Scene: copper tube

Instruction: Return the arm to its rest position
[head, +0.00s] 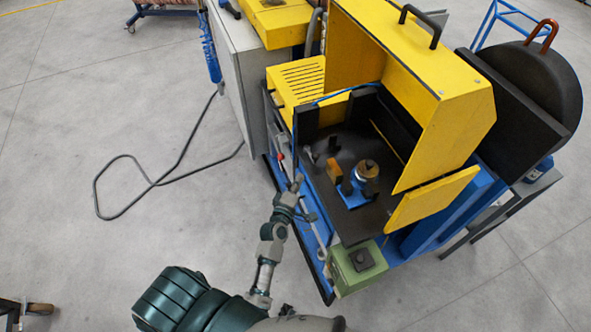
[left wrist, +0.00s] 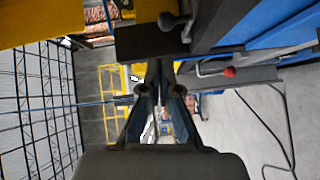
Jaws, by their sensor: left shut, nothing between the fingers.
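My left arm reaches up from the bottom of the head view. My left gripper (head: 298,184) is at the front edge of the blue and yellow machine, left of its dark work area. In the left wrist view the two fingers (left wrist: 158,72) are together with nothing between them, close to a dark block (left wrist: 150,42). A bent copper-coloured tube (head: 545,32) shows at the top of a round black part at the far right, well away from the gripper. My right gripper is not in view.
A red-knobbed lever (left wrist: 230,72) is near the gripper. A dark cable (head: 150,185) lies on open grey floor to the left.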

